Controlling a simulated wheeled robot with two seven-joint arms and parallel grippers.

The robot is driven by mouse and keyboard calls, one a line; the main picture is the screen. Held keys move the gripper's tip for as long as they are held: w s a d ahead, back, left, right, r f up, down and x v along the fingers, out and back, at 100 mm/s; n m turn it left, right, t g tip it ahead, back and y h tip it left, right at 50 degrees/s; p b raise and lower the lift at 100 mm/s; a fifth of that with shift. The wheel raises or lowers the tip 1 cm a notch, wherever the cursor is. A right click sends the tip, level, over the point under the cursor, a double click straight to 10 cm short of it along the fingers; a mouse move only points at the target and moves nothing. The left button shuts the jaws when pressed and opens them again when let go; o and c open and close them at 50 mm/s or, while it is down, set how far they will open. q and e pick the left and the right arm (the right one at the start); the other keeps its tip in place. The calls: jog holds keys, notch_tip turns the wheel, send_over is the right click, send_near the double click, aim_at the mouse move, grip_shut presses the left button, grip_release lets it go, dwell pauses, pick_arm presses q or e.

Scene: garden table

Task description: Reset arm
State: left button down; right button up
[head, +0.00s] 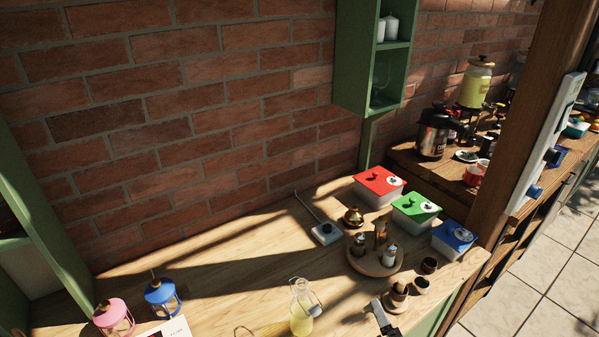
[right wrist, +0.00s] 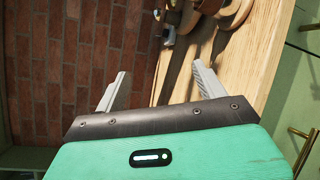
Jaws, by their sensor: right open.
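My right gripper (head: 382,316) shows at the bottom edge of the head view, by the front edge of the wooden table (head: 240,250). In the right wrist view its two fingers (right wrist: 160,78) stand apart with nothing between them, so it is open and empty. Small brown cups (head: 399,291) stand on the table close behind it in the head view. The glass bottle of yellow liquid (head: 301,312) stands to its left. My left gripper is in neither view.
A round wooden tray (head: 360,266) holds several small bottles. Boxes with red (head: 379,181), green (head: 415,209) and blue (head: 455,236) lids stand at the right. Pink (head: 113,318) and blue (head: 161,297) lanterns stand at the left. A wooden post (head: 520,130) rises at the right.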

jog(key=s+d+f+m+g+h, duration=0.2)
jog(key=s+d+m+g, duration=0.15)
jog(key=m, duration=0.35)
jog(key=s+d+f+m+g+h, duration=0.25)
jog(key=s+m, duration=0.25)
jog(key=m, duration=0.3)
jog(key=s+a+f+m+g+y, duration=0.2)
jog(key=s+m+g, duration=0.55)
jog(key=s, duration=0.35)
notch_tip(320, 180, down, 30)
jog(key=s+d+f+g, duration=0.1)
jog(key=s+d+f, duration=0.1)
jog(key=s+f, duration=0.8)
jog(key=s+d+f+g, duration=0.1)
jog(key=s+f, duration=0.9)
jog(key=shift+d+f, duration=0.35)
